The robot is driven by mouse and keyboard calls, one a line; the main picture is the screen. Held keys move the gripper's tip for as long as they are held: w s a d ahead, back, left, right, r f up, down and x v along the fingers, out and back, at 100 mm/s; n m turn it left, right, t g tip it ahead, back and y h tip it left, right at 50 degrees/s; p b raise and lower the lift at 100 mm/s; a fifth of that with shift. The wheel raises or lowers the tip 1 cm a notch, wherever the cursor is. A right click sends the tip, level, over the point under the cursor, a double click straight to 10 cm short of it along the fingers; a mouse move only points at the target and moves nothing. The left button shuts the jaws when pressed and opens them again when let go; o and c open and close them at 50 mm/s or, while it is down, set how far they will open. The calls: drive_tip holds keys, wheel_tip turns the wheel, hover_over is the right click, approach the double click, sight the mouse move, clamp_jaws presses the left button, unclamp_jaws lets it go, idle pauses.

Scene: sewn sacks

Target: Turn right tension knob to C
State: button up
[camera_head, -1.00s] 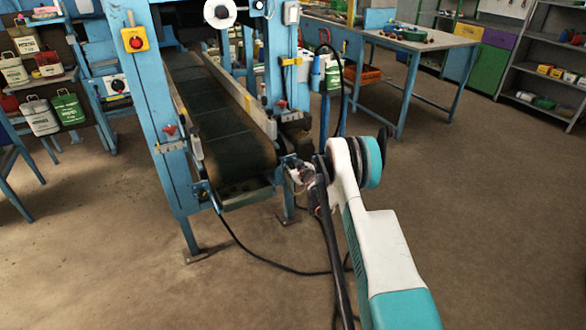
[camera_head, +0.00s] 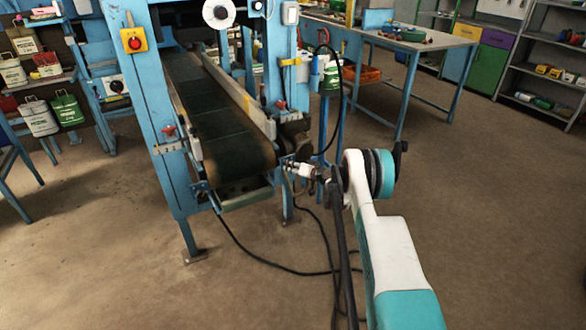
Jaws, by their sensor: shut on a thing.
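My gripper (camera_head: 294,166) is at the right front corner of the conveyor (camera_head: 245,165), beside the end of its roller. It is shut on a small part there, which appears to be the right tension knob. The fingers and wrist mostly hide the knob, and its setting and any letter marks are too small to read. My arm reaches in from the lower right.
Black cables (camera_head: 270,262) lie on the floor below. A workbench (camera_head: 440,42) stands at the back right. Floor on the right is clear.

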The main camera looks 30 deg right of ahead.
drive_tip(key=shift+f+m+y, duration=0.1)
drive_tip(key=shift+m+y, duration=0.2)
idle(0.4)
drive_tip(key=o, duration=1)
drive_tip(key=shift+o, duration=0.2)
drive_tip(key=shift+s, duration=0.15)
drive_tip(key=v, duration=1.2)
